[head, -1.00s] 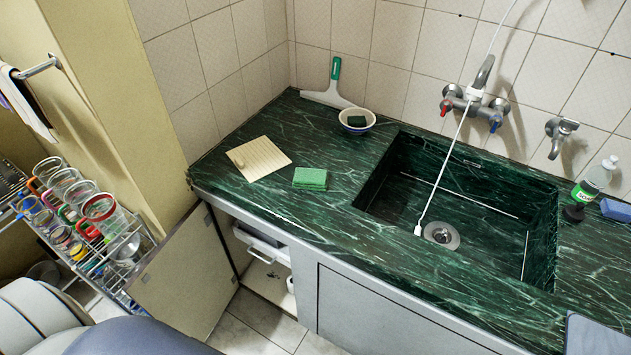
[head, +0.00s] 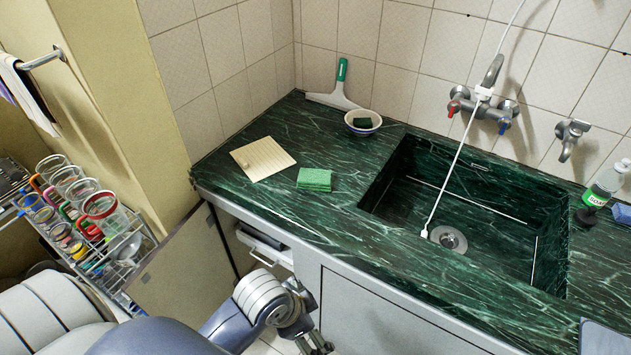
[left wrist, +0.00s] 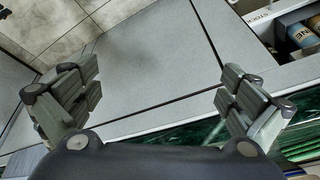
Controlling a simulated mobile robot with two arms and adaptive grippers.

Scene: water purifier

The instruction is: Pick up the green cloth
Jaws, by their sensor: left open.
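The green cloth (head: 314,179) lies folded on the dark green marble counter (head: 260,220), left of the sink and near the front edge, in the head view. My left gripper (head: 318,348) is at the bottom of the head view, in front of the cabinet and below the counter's edge, apart from the cloth. In the left wrist view my left gripper (left wrist: 160,100) is open and empty, with its two fingers wide apart before the grey cabinet front. My right gripper is not in view.
The sink (head: 470,195) is to the right. An open cabinet door (head: 185,262) and a jar rack (head: 115,262) stand at left.

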